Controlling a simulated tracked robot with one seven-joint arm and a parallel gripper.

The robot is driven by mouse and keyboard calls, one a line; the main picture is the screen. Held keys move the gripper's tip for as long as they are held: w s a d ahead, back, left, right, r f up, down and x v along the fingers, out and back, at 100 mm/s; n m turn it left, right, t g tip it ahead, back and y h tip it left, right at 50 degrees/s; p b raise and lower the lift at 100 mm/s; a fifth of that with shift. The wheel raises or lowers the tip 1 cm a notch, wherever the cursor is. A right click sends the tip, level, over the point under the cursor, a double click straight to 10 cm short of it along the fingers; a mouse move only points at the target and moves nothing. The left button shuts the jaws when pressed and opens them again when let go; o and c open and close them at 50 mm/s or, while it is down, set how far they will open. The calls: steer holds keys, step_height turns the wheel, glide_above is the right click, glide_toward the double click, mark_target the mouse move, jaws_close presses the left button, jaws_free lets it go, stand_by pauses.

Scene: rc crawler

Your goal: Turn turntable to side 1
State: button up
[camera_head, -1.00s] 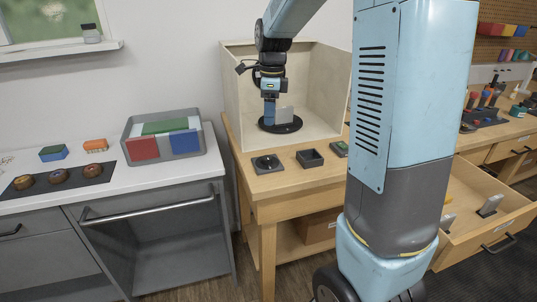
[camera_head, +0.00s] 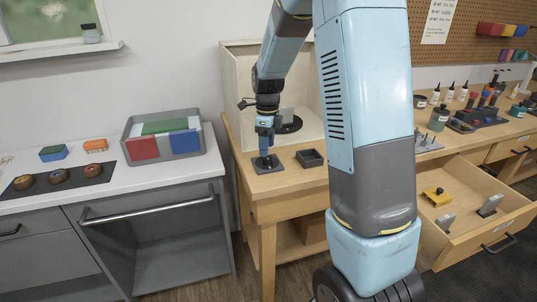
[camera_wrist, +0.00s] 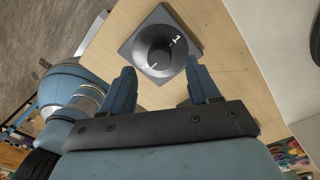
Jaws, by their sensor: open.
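A dark square plate with a round dial (camera_wrist: 155,52) lies on the wooden bench. The dial's rim carries a white "1" at its upper right and another small white mark at its lower edge. In the head view, the dial plate (camera_head: 277,168) is partly covered by my gripper (camera_head: 265,157). In the wrist view, my gripper (camera_wrist: 160,66) is open and empty, pointing down, with its fingertips on either side of the dial's near edge. I cannot tell whether they touch it. The black turntable (camera_head: 291,125), with a grey upright piece on it, is inside the open box, partly hidden by my arm.
A dark square tray (camera_head: 310,158) lies to the right of the dial. The open box (camera_head: 236,90) stands behind. An open drawer (camera_head: 465,215) with a yellow item juts out at right. A grey bin (camera_head: 130,128) stands on the left counter.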

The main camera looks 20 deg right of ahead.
mark_target(267, 160)
steer(key=shift+a+f, duration=0.1)
steer(key=shift+f, duration=1.9)
steer(key=c, duration=1)
steer(key=shift+d, duration=0.25)
steer(key=shift+a, duration=0.15)
